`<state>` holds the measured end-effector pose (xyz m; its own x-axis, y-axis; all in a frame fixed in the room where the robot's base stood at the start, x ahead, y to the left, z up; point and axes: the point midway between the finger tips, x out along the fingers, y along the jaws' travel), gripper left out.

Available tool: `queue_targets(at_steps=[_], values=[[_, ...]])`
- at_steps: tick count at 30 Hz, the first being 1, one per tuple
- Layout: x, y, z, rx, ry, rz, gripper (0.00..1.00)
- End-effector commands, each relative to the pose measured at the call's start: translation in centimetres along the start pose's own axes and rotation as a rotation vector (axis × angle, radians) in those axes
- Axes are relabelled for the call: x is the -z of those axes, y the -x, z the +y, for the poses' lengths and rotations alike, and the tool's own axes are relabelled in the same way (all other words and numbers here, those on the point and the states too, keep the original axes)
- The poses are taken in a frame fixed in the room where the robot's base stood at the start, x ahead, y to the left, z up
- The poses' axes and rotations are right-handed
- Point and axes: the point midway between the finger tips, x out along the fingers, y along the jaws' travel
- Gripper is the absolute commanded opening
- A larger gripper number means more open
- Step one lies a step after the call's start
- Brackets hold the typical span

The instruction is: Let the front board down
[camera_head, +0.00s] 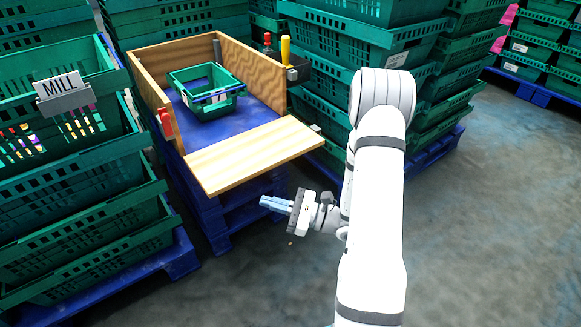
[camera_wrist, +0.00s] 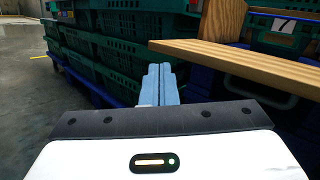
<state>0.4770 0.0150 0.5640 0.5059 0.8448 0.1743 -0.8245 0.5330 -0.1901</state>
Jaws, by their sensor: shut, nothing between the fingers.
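The front board (camera_head: 252,155) is a light wooden panel at the front of a wooden-walled box. In the head view it lies folded out, roughly level, past the box's front edge. The board also shows at the upper right of the wrist view (camera_wrist: 240,61), seen from near its edge. My gripper (camera_head: 277,205) is in front of and a little below the board, apart from it. Its blue fingers (camera_wrist: 158,85) are together, with nothing between them.
A green crate (camera_head: 207,113) stands on the box's blue floor (camera_head: 240,127). A red piece (camera_head: 166,124) is on the left wall, and a yellow-handled tool (camera_head: 285,50) on the right. Stacked green crates (camera_head: 70,190) flank the box. Grey floor (camera_head: 480,220) is clear at right.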

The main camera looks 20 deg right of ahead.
Motion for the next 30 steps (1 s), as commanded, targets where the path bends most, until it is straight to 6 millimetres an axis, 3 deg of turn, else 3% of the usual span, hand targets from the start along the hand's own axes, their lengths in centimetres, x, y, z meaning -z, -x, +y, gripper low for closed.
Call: queue_targets(at_steps=[3,6,9,13,19,30], values=[[3.1,3.6,-3.7,0.284,-0.044,-0.019,0.0],[5.4,6.5,-5.6,0.47,-0.051,-0.019,0.0],[7.0,8.9,-6.6,0.601,-0.046,-0.01,0.0],[8.1,10.7,-7.2,0.691,-0.037,-0.001,0.0],[8.5,9.7,-8.3,0.707,-0.032,0.002,0.0],[8.7,3.6,-13.3,0.703,-0.031,-0.001,0.0]])
